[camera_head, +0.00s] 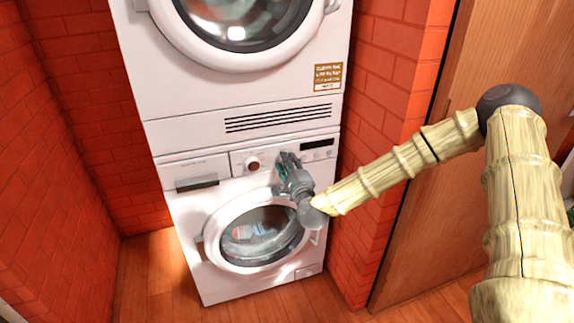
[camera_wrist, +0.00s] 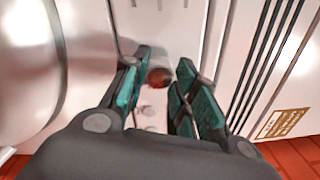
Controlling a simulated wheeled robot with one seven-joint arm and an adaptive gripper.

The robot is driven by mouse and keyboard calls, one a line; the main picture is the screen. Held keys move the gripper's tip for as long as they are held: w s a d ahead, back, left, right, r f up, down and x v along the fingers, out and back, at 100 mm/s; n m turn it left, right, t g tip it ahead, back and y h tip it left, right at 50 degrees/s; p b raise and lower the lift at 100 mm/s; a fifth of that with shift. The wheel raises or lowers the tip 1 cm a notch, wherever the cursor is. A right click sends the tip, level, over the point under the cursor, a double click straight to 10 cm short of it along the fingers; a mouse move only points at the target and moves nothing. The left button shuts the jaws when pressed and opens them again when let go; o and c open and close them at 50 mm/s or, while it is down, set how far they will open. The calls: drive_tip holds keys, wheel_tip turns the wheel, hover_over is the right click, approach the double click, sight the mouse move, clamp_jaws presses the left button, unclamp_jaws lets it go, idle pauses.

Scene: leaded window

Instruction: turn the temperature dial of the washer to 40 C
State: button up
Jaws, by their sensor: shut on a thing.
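The white washer (camera_head: 186,222) is the lower of two stacked machines in the head view. A large round dial with a dark red centre (camera_head: 253,165) shows on its control panel, left of my gripper and apart from it. My gripper (camera_head: 284,158) is at the panel and hides the part behind it. In the wrist view my gripper (camera_wrist: 165,68) has its teal fingers on both sides of a small round reddish knob (camera_wrist: 159,77), apparently the temperature dial, and is shut on it. The fingers partly cover this knob. No temperature marks are readable.
A dark display (camera_head: 317,144) and small round controls (camera_head: 318,155) lie right of my gripper. The washer's round door (camera_head: 212,240) is below, beside my wrist. The dryer (camera_head: 190,100) stands above. Brick walls (camera_head: 75,110) flank both machines; a wooden door (camera_head: 430,190) is at right.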

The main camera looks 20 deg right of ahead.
drive_tip(key=o, duration=1)
drive_tip(key=shift+s, duration=0.15)
drive_tip(key=s, duration=1.1)
drive_tip(key=shift+s+a+f, duration=0.25)
drive_tip(key=shift+s+f, duration=0.1)
drive_tip(key=shift+s, duration=0.05)
